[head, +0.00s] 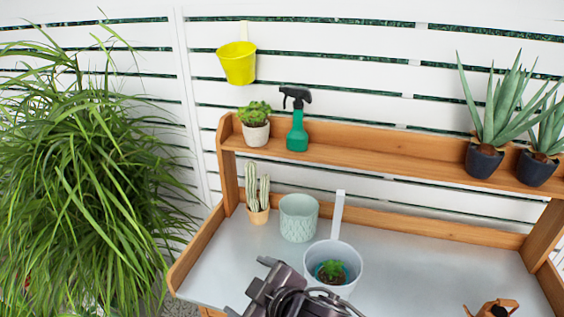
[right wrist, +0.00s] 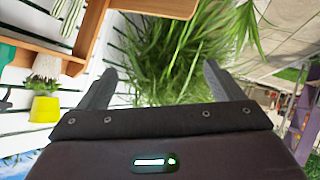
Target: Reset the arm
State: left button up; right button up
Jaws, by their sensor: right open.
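My right gripper (right wrist: 157,86) is open in the right wrist view, with its two fingers apart and nothing between them. The big grassy plant shows beyond them. In the head view my right arm's dark wrist end (head: 285,292) is at the bottom middle, over the front of the potting table (head: 420,260). It partly covers the white hanging pot (head: 345,247), which holds a small green plant (head: 332,270). My left gripper is not in view.
A pale green pot (head: 298,218) and a potted cactus (head: 257,192) stand at the table's back left. The shelf (head: 390,160) holds a green spray bottle (head: 297,122) and potted plants. An orange-brown object (head: 490,309) is at the lower right. The table's right middle is clear.

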jog(key=s+d+f+m+g+h, duration=0.2)
jog(key=s+d+f+m, duration=0.2)
jog(key=d, duration=0.4)
jog(key=s+d+f+m+g+h, duration=0.1)
jog(key=s+d+f+m+h, duration=0.3)
jog(key=d, duration=0.4)
jog(key=s+d+f+m+g+h, duration=0.1)
jog(key=s+d+f+m+g, duration=0.15)
jog(key=d+f, duration=0.45)
jog(key=s+d+f+g+b, duration=0.1)
jog(key=s+f+b, duration=0.1)
jog(key=f, duration=1.4)
jog(key=s+d+f+b, duration=0.1)
jog(key=f+b, duration=0.1)
jog(key=f, duration=1.4)
jog(key=s+d+f+b, duration=0.1)
jog(key=s+f, duration=0.8)
jog(key=f, duration=0.1)
jog(key=s+d+f+g+b, duration=0.1)
jog(key=s+d+f, duration=0.1)
jog(key=s+f, duration=0.8)
jog(key=shift+d+f+m+h, duration=0.2)
jog(key=shift+d+m+h, duration=0.05)
jog(key=shift+m+h, duration=0.15)
jog(key=shift+s+f+g, duration=0.1)
jog(key=shift+s+g, duration=0.15)
jog(key=shift+s, duration=0.1)
